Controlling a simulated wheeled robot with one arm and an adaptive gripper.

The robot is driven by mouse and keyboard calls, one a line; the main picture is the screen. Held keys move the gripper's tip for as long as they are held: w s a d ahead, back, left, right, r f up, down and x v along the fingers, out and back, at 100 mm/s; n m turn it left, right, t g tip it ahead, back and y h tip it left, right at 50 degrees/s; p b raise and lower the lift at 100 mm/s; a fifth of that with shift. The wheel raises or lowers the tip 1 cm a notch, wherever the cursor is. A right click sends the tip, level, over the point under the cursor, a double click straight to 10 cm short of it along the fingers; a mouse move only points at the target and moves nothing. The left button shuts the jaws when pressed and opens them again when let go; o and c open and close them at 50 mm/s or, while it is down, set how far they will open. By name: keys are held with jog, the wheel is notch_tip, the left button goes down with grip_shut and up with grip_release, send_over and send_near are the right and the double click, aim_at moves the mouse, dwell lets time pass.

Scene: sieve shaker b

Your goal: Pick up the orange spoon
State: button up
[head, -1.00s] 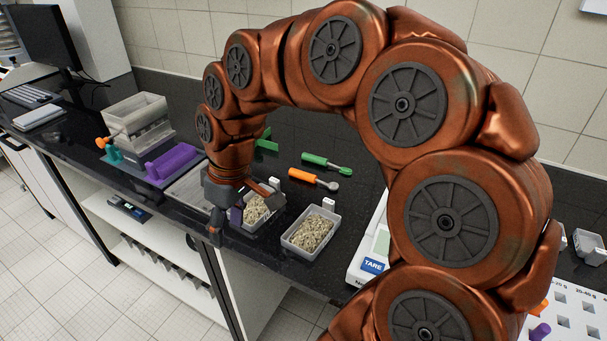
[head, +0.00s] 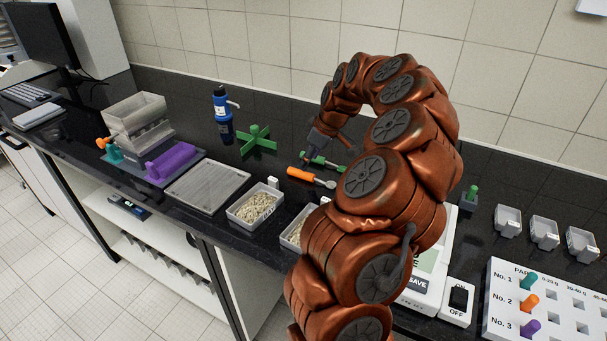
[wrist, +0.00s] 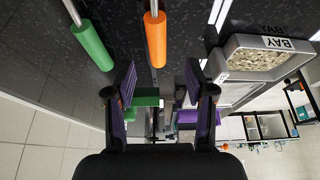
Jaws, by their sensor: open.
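The orange spoon (head: 305,174) lies on the black bench, its orange handle to the left and its metal end to the right. In the wrist view its handle (wrist: 154,42) lies ahead of my gripper (wrist: 160,90), roughly in line with the gap between the open fingers. My gripper (head: 320,145) is open and empty near the spoons in the head view. A green spoon (head: 325,163) lies just behind the orange one, partly hidden by my gripper. It shows in the wrist view (wrist: 92,45) to the left of the orange handle.
Trays of grains (head: 250,216) stand in front of the spoons. A green cross-shaped piece (head: 257,141) and a blue bottle (head: 222,112) stand to the left. A scale (head: 425,275) is at the right, partly behind my arm. A grey plate (head: 205,187) lies left.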

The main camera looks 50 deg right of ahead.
aim_at(312, 178)
jog(key=shift+d+p+x, duration=0.15)
jog(key=shift+p+x, duration=0.6)
jog(key=shift+x, duration=0.85)
jog(key=shift+d+p+x, duration=0.15)
jog(key=shift+p+x, duration=0.55)
jog(key=shift+x, duration=0.9)
jog(key=shift+c, duration=0.3)
grip_shut()
